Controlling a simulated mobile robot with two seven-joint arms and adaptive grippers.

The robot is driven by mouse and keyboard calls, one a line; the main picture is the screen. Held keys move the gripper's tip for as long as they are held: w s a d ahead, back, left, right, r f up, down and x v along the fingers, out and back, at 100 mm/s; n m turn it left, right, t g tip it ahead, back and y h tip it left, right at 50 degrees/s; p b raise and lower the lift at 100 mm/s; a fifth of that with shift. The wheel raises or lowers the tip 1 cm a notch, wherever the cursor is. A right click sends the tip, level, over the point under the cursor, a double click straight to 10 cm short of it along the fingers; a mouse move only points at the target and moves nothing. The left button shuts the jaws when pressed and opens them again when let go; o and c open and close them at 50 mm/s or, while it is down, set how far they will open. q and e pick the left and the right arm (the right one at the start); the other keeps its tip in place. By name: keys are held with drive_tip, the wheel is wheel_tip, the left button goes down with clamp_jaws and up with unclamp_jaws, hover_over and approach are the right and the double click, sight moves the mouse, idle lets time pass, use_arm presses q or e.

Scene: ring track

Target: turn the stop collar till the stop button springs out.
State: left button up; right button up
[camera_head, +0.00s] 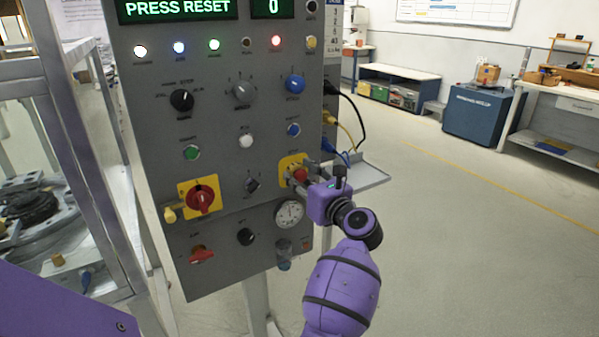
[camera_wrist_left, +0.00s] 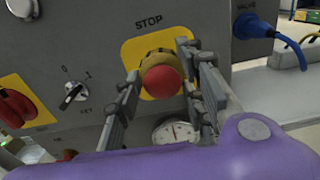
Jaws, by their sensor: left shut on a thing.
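The stop button (camera_wrist_left: 161,83) is a red round knob inside a yellow stop collar (camera_wrist_left: 155,58), on a yellow plate marked STOP (camera_wrist_left: 134,50). In the head view the red button (camera_head: 300,174) shows at the panel's lower right, partly hidden by my gripper. My left gripper (camera_wrist_left: 160,66) has one finger on each side of the collar and is shut on it. In the head view my left gripper (camera_head: 306,182) reaches the panel from the right. How far the button stands out is hard to tell. My right gripper is not in view.
The grey panel (camera_head: 217,125) has a display reading PRESS RESET (camera_head: 178,8), several lamps and knobs, and a red switch (camera_head: 201,198) on yellow. A gauge (camera_head: 289,214) sits just below the stop button. A small shelf (camera_head: 366,176) with cables is to the right.

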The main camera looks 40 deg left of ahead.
use_arm(q)
drive_tip(key=shift+s+a+f+m+p, duration=0.1)
drive_tip(key=shift+s+f+m+p, duration=0.1)
drive_tip(key=shift+f+m+p, duration=0.25)
idle(0.3)
drive_tip(key=o, duration=1.1)
drive_tip(key=shift+r, duration=0.35)
drive_tip(key=shift+d, duration=0.3)
drive_tip(key=v, duration=1.1)
drive_tip(key=shift+s+d, duration=0.15)
drive_tip(key=shift+d, duration=0.05)
drive_tip(key=shift+a, duration=0.1)
drive_tip(key=shift+c, duration=0.2)
